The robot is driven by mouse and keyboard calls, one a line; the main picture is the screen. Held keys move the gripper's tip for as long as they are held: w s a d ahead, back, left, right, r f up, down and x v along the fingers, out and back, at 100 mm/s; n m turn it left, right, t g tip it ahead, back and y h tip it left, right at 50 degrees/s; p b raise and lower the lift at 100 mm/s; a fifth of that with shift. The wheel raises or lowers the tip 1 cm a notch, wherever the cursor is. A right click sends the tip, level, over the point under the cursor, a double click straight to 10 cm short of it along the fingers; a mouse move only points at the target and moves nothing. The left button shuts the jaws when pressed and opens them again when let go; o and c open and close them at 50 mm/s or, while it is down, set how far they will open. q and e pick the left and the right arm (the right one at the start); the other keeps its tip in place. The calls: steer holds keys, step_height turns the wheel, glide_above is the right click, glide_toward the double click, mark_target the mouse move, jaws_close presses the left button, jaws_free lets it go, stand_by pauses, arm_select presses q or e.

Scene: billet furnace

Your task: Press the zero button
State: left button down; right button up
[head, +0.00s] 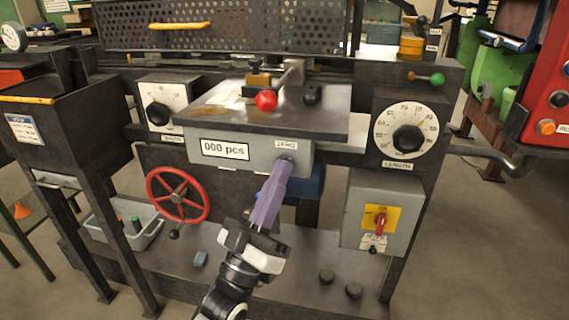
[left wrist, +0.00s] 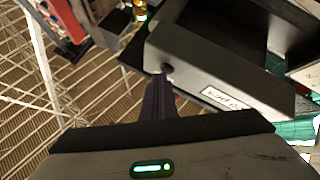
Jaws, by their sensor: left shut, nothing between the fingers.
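A grey counter box (head: 222,150) under the machine's table edge carries a display reading "000 pcs." (head: 225,149) and a small ZERO label (head: 286,144). The box also shows in the left wrist view (left wrist: 200,62). There, a small dark round button (left wrist: 167,68) sits on its face. My left gripper (head: 284,163) is shut and empty, its purple fingers pointing up at the box just below the ZERO label. In the left wrist view the fingertips (left wrist: 158,80) are right at the button. I cannot tell whether they touch it. In the head view the fingertips mostly hide the button.
A red-knobbed lever (head: 266,100) stands on the table above the box. A red handwheel (head: 178,195) is at left, a length dial (head: 407,139) and a yellow-plated switch box (head: 366,215) at right. A grey bin (head: 150,236) sits lower left.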

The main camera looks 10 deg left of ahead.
arm_select(q)
steer(key=shift+s+p, duration=0.45)
steer(key=shift+s, duration=0.45)
steer(key=s+p, duration=0.2)
steer(key=s, duration=0.3)
steer(key=shift+f, duration=0.1)
stand_by(0.7)
